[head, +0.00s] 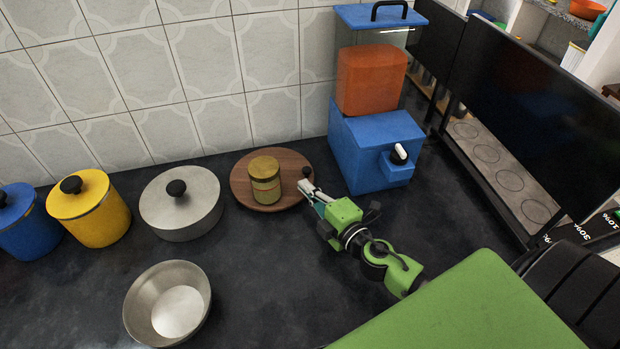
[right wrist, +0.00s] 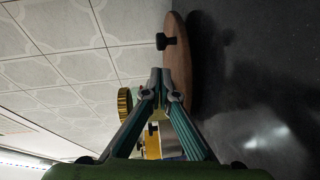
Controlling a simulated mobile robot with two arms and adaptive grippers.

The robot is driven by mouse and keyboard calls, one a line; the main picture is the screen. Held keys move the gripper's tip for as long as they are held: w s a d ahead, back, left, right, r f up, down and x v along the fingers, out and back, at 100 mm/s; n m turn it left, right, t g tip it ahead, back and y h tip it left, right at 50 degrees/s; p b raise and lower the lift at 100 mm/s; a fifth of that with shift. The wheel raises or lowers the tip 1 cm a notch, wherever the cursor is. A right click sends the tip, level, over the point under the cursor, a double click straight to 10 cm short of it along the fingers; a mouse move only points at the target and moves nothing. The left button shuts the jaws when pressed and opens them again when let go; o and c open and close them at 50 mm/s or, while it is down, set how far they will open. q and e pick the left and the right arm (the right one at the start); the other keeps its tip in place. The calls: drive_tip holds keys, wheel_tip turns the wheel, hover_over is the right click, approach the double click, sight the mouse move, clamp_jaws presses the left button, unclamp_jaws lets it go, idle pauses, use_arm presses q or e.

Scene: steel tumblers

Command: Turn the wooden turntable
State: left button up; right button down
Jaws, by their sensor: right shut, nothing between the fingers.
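The round wooden turntable (head: 243,182) lies on the dark counter near the tiled wall. A green-gold jar (head: 265,181) stands on it. A small black knob (head: 307,172) sticks up at its right edge. My right gripper (head: 304,187) is shut and empty, its tips at the turntable's right edge just in front of the knob. In the right wrist view the closed fingertips (right wrist: 160,80) are beside the turntable (right wrist: 184,65), with the knob (right wrist: 166,42) beyond them. Whether the fingers touch the knob or rim cannot be told. My left gripper is not in view.
A blue dispenser (head: 365,150) with an orange block stands close to the right. A lidded steel pot (head: 180,210), a yellow canister (head: 95,215) and a blue canister (head: 25,230) stand left. A steel bowl (head: 160,310) is in front. The counter between bowl and gripper is clear.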

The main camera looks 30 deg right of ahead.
drive_tip(key=shift+w+d+f, duration=0.2)
drive_tip(key=shift+w+d, duration=0.55)
drive_tip(key=shift+w, duration=0.05)
drive_tip(key=shift+w+d, duration=0.15)
drive_tip(key=shift+d, duration=0.05)
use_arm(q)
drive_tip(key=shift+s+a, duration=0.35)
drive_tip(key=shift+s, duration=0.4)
use_arm(e)
drive_tip(key=shift+w+d, duration=1.1)
drive_tip(key=shift+w, duration=0.05)
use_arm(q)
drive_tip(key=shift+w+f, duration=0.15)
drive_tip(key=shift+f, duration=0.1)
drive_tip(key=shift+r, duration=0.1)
use_arm(e)
drive_tip(key=shift+s, duration=0.1)
